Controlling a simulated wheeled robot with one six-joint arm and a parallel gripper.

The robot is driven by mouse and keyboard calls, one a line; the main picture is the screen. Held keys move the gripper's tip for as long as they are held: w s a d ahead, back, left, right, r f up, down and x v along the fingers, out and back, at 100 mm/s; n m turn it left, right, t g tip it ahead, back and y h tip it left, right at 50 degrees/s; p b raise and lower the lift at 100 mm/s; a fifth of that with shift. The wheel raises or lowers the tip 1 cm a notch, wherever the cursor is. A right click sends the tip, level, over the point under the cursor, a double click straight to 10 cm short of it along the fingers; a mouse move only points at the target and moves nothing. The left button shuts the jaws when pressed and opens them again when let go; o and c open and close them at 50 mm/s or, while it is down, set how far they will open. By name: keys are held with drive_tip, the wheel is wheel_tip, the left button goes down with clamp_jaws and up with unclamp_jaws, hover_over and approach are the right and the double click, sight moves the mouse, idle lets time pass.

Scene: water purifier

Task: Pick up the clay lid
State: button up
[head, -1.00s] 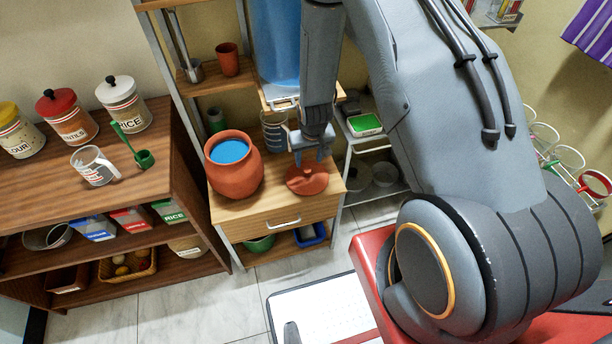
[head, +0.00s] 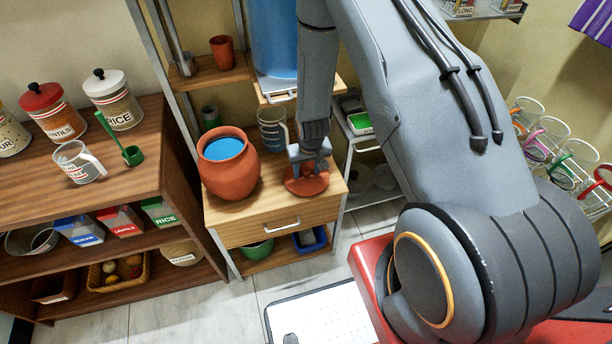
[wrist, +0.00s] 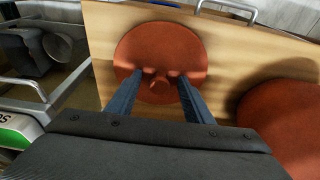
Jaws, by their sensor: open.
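The clay lid (head: 306,183) is a round, reddish-brown disc lying on the wooden cabinet top, right of the clay pot (head: 229,165). In the wrist view the lid (wrist: 165,48) shows nearly whole, with a small knob (wrist: 159,84) near its middle. My gripper (head: 309,165) is above the lid, pointing down. In the wrist view its two fingers are apart, one on each side of the knob, with nothing held. Whether the fingertips touch the lid cannot be told. The gripper hides part of the lid in the head view.
The pot, open with blue water inside, stands close beside the lid. A clear jug (head: 272,128) stands behind, below the blue water container (head: 273,40). A wire rack (head: 362,125) is to the right. The cabinet top's front strip (head: 270,212) is bare.

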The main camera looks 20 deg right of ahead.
sight(306, 168)
drive_tip(key=shift+s+f, duration=0.1)
drive_tip(key=shift+f, duration=0.35)
drive_tip(key=c, duration=0.6)
drive_tip(key=shift+r, duration=0.15)
drive_tip(key=shift+r+p, duration=0.1)
drive_tip(key=shift+p, duration=0.2)
drive_tip(key=shift+w+r+p, duration=0.1)
drive_tip(key=shift+w+p, duration=0.3)
drive_tip(key=shift+w, duration=0.2)
drive_tip(key=shift+r, duration=0.3)
drive_tip(key=c, duration=0.6)
drive_tip(key=shift+p+v, duration=0.45)
drive_tip(key=shift+v, duration=0.4)
drive_tip(key=shift+p+v, duration=0.45)
drive_tip(key=shift+v, duration=0.35)
